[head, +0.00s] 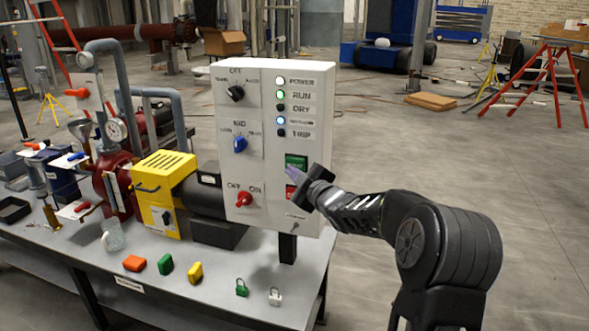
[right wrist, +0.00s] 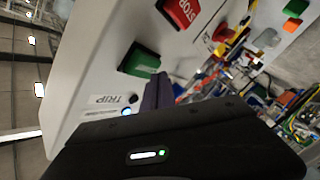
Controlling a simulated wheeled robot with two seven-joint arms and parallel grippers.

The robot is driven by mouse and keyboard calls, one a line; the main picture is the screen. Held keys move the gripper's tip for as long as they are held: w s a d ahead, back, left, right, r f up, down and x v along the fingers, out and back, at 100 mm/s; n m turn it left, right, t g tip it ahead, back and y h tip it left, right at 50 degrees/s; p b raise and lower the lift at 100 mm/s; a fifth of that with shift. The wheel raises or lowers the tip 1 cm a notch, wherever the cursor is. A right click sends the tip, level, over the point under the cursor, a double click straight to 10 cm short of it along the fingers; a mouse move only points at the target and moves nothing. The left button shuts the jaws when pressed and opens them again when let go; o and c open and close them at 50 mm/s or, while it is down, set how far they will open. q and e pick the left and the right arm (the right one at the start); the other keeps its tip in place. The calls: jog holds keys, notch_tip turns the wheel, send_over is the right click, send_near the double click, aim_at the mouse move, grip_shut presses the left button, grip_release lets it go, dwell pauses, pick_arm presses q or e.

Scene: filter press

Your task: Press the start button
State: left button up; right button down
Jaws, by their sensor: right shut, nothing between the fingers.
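The white control panel (head: 262,215) stands upright on a post at the table's right end. Its green button (head: 296,162), taken as the start button, sits above the red STOP button (head: 291,191). My right gripper (head: 292,172) is shut and empty, its fingertips close to the panel face just below the green button's middle. In the right wrist view the purple fingertips (right wrist: 157,88) reach toward the edge of the green button (right wrist: 138,62); the red STOP button (right wrist: 182,11) is beyond it. I cannot tell whether they touch. My left gripper is out of view.
The RUN lamp (head: 281,95) glows green. Left of the panel are a yellow unit (head: 163,190) and red pump (head: 118,185). Coloured blocks and padlocks lie along the front of the table (head: 215,275). Open floor lies to the right.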

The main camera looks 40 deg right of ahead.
jog(key=s+a+b, duration=0.1)
jog(key=a+b, duration=0.1)
jog(key=s+a+b, duration=0.2)
jog(key=shift+a, duration=0.1)
dwell(0.6)
dwell(0.6)
